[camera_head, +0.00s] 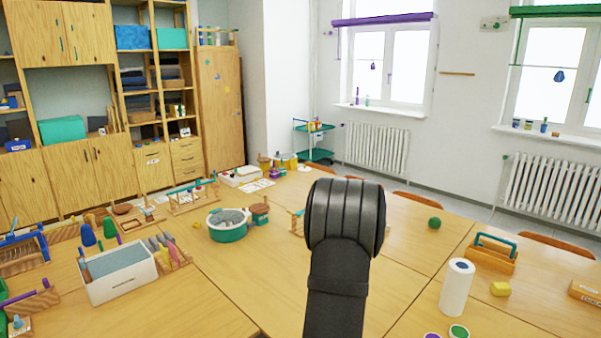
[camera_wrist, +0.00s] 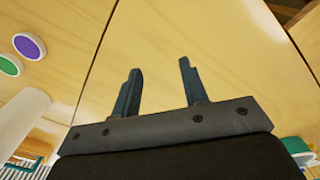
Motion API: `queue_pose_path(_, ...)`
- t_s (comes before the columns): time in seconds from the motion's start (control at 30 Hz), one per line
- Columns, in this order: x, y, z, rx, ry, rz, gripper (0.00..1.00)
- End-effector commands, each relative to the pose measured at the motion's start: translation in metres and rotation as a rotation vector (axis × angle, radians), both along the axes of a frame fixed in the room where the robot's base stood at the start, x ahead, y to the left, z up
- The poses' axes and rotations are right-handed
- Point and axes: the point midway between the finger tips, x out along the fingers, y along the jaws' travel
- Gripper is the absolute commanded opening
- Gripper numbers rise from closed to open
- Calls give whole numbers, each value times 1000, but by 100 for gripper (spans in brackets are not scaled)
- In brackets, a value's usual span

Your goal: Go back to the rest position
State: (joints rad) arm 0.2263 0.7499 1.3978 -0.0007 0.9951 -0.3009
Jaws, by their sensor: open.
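My gripper shows in the wrist view (camera_wrist: 158,85), its two dark fingers apart with nothing between them. Bare wooden table surface (camera_wrist: 200,40) lies beyond the fingers. In the head view my dark arm rises from the bottom middle over the table (camera_head: 210,300) and hides part of it; the fingertips are not visible there.
A white paper roll (camera_head: 457,288), a wooden caddy (camera_head: 492,258), a yellow block (camera_head: 500,289) and a green ball (camera_head: 435,223) stand at right. A teal bowl (camera_head: 228,232) and a white bin (camera_head: 118,284) stand at left. Bare table lies at front left.

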Motion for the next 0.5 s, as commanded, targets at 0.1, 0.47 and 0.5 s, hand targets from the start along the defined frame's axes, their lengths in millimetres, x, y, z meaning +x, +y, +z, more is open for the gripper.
queue_pose_path(0.1, 12, 23, 0, 0, -1, -36, 40)
queue_pose_path(0.47, 39, 89, 0, 0, -1, -159, 40)
queue_pose_path(0.5, 42, 96, 0, 0, -1, -173, 40)
